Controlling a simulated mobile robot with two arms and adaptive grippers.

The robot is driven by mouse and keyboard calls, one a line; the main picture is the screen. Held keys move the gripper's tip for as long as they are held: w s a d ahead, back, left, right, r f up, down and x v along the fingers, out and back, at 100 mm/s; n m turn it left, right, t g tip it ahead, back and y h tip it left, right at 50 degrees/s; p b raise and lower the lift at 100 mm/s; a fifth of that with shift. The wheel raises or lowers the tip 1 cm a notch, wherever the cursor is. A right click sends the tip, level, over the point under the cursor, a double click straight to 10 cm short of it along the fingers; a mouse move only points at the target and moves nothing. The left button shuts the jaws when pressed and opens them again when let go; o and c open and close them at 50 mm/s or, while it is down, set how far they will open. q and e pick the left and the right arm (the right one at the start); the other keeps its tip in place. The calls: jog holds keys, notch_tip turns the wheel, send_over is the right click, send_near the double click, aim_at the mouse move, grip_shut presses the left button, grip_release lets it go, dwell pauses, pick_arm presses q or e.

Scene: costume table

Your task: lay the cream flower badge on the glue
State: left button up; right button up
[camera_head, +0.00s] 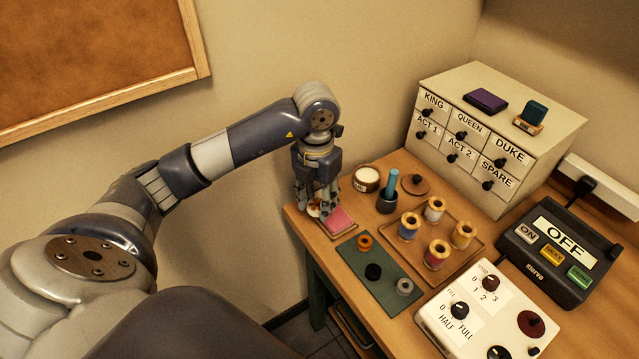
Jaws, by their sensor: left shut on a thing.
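A pink pad (342,219) in a shallow tray lies just right of the fingertips. An open jar with cream-white contents (366,177) stands behind it. I cannot tell which of these bears the glue. My right gripper is not in view.
A blue-topped bottle (387,196), a brown lid (414,185) and a tray of thread spools (435,209) stand to the right. A green mat (385,284) holds small rings. A labelled drawer cabinet (490,140), an OFF box (560,255) and a knob panel (480,315) fill the right side.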

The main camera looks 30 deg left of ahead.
pick_arm(q)
jog(key=w+a, duration=0.1)
jog(key=w, duration=0.1)
jog(key=w+a+p, duration=0.1)
jog(key=w, duration=0.1)
jog(key=w+a, duration=0.1)
jog(key=w, duration=0.1)
jog(key=shift+a+f+p, duration=0.25)
jog(key=shift+f+p, duration=1.05)
jog(key=shift+f, duration=0.8)
jog(key=shift+f, duration=0.15)
jog(key=o, duration=0.9)
